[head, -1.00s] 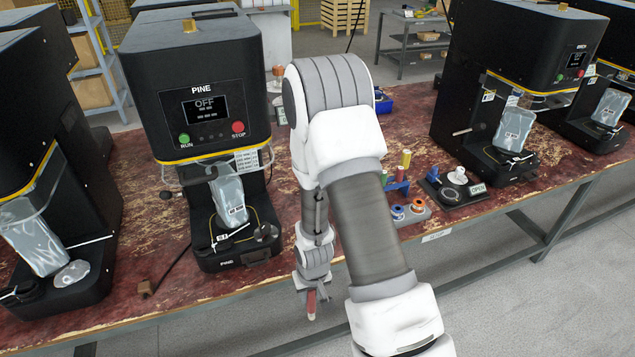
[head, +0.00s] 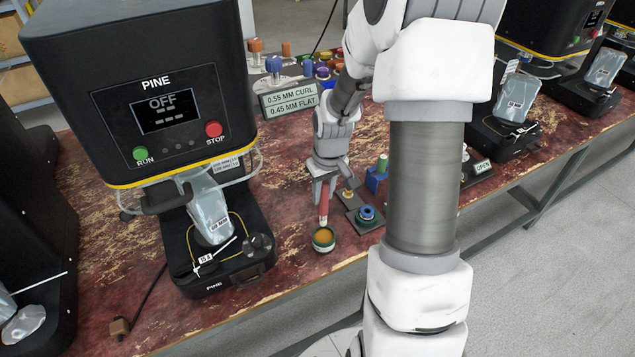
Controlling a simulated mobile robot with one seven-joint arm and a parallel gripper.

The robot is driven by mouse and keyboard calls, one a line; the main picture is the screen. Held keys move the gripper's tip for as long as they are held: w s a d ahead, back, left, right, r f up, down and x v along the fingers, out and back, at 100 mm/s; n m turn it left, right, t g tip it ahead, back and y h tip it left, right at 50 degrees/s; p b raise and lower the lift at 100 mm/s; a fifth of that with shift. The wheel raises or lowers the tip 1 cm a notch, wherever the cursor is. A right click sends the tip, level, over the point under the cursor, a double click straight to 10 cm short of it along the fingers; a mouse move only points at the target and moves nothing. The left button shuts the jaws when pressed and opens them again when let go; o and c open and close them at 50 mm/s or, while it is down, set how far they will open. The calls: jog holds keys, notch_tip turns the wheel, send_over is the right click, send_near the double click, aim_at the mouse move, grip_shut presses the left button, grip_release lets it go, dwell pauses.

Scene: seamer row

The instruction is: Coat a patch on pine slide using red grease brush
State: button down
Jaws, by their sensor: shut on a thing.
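My gripper (head: 325,183) is shut on the red grease brush (head: 324,203) and holds it close to upright, tip down. The brush tip is at the mouth of a small dark green pot (head: 315,246) with orange-brown content. I cannot tell whether the tip touches the content. The PINE machine (head: 190,160) stands left of my gripper, its screen reading OFF. The pouch and machine head hide the slide's rear part.
A sign (head: 291,98) and several coloured spools stand behind my gripper. A grey holder (head: 367,216) with a blue-ringed piece is just right of the pot. Worn red bench top (head: 285,185) is free between the slide and pot. Another machine (head: 505,130) stands at right.

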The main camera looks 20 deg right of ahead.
aim_at(324, 210)
jog(key=shift+w+d+r, duration=0.15)
jog(key=shift+w+d, duration=0.05)
jog(key=shift+d, duration=0.05)
jog(key=shift+f+b, duration=2.4)
jog(key=shift+f, duration=0.55)
jog(key=shift+s+f+b, duration=0.1)
jog(key=shift+f+b, duration=0.3)
jog(key=shift+f, duration=0.15)
jog(key=shift+r, duration=0.15)
notch_tip(324, 210, up, 7)
jog(key=p, duration=0.5)
jog(key=shift+p, duration=0.3)
dwell(0.3)
